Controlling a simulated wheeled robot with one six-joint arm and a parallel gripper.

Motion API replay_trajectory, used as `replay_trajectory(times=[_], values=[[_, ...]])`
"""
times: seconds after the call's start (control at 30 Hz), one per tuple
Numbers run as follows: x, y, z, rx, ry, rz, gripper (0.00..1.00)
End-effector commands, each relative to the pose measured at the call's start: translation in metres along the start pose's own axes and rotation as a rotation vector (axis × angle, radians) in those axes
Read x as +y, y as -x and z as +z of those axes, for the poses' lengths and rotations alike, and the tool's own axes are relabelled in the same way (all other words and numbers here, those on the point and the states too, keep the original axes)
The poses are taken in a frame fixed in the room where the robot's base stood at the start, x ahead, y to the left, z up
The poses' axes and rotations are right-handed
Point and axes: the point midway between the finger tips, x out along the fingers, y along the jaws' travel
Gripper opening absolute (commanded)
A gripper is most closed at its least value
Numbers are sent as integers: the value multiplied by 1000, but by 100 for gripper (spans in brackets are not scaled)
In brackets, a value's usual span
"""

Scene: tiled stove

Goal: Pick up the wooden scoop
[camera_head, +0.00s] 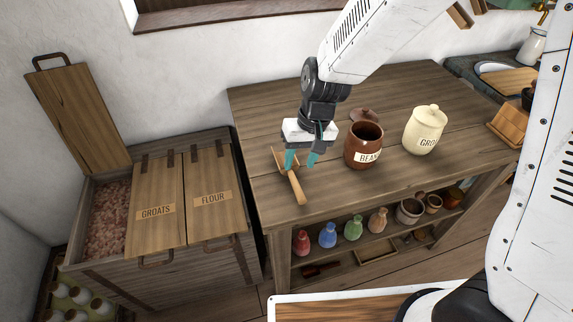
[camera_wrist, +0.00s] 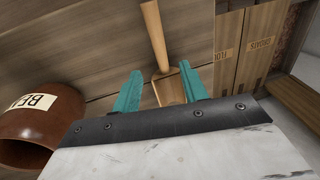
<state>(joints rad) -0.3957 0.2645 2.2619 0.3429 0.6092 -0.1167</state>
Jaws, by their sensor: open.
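The wooden scoop (camera_head: 297,186) lies on the left part of the wooden table, its handle pointing toward the front edge. In the wrist view, its handle (camera_wrist: 153,35) runs up and away, and its scoop end (camera_wrist: 172,90) shows between the fingers. My gripper (camera_head: 301,159) is open and empty, over the scoop end. Its two teal fingers (camera_wrist: 160,92) stand on either side of the scoop end in the wrist view. I cannot tell how far above the scoop the fingertips are. Part of the scoop end is hidden by my gripper.
A brown "BEANS" jar (camera_head: 362,146) stands open to the right of my gripper, its lid (camera_head: 366,115) behind it. A cream "GROATS" jar (camera_head: 425,130) stands further right. A bin with "GROATS" and "FLOUR" lids (camera_head: 212,212) stands left of the table (camera_head: 385,185). Small bottles sit on the shelf below.

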Motion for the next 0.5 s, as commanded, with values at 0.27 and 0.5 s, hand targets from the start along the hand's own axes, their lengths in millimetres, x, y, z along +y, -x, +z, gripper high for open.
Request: replay_trajectory(times=[0.27, 0.5], values=[[-3, -38, -2, -5, 0, 1, 43], [-3, -59, -3, -2, -1, 0, 43]])
